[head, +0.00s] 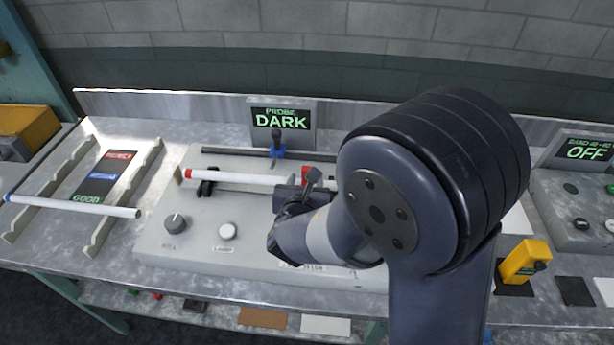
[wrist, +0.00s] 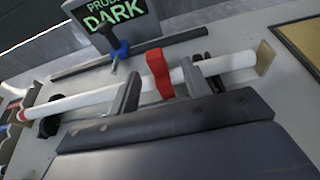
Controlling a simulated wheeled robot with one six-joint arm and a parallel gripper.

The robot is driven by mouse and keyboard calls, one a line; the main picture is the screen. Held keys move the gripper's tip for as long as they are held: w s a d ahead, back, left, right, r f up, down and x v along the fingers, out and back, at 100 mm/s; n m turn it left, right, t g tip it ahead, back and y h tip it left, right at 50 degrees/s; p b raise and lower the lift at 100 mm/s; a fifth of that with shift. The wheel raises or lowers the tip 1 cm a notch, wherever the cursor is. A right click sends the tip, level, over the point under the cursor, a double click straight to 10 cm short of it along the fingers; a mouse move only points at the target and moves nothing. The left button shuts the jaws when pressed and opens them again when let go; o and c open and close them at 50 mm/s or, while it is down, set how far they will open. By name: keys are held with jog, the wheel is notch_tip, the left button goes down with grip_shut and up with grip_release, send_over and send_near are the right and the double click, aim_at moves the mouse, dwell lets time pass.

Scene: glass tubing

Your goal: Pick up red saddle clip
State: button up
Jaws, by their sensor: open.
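The red saddle clip (wrist: 159,73) sits over a white glass tube (wrist: 80,99) in the wrist view. In the head view my gripper (head: 312,182) is at the tube, which has a red left end. I cannot tell how deep the fingers reach.
A rail with a blue slider (head: 277,153) runs behind the tube, below a display reading DARK (head: 281,120). Knobs (head: 175,223) stand in front. Another white tube (head: 75,206) lies across a rack at left. A yellow device (head: 525,260) sits at right.

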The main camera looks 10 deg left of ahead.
jog(key=shift+p+x, duration=0.85)
jog(key=shift+x, duration=1.75)
jog(key=shift+s+a+f, duration=0.1)
jog(key=shift+a+f, duration=0.05)
jog(key=shift+c, duration=0.3)
grip_shut()
